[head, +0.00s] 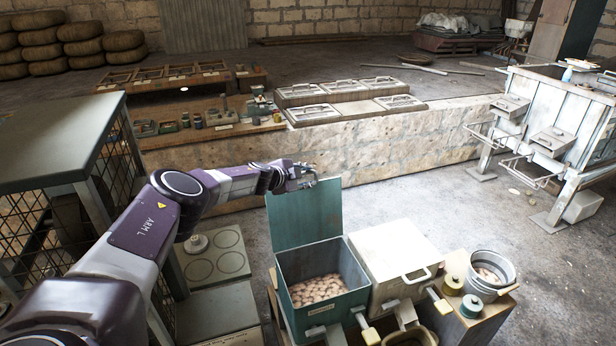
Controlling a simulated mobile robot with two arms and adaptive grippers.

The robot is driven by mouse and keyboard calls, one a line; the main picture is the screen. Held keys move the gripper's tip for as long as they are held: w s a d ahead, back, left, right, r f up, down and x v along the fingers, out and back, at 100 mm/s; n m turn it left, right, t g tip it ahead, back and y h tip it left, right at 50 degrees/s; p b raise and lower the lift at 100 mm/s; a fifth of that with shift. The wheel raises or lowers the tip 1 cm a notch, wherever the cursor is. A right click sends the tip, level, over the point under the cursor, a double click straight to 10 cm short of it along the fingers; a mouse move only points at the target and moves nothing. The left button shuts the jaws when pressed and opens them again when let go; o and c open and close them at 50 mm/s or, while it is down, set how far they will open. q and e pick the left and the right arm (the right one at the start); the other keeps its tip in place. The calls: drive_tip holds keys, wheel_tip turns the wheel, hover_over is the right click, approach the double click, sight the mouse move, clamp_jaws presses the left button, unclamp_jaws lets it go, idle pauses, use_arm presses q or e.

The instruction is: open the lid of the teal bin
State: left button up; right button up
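The teal bin (325,297) stands in the lower middle of the head view, with several pale, rounded things inside it. Its teal lid (304,212) stands up at the bin's back edge, so the bin's mouth is open. My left gripper (308,178) is at the lid's top edge, its fingers close to or touching it. The fingers are small and dark here, and I cannot tell whether they are open or shut. My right gripper is not in view.
A cream bin (392,256) with a closed, handled lid stands right beside the teal bin. A metal bucket (490,270) and small tins are further right. A mesh-sided cabinet (60,150) stands at left. A low stone wall (400,150) runs behind. Open floor lies at right.

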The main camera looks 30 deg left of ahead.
use_arm(q)
drive_tip(key=shift+s, duration=0.1)
wheel_tip(320, 180, up, 10)
idle(0.6)
idle(0.4)
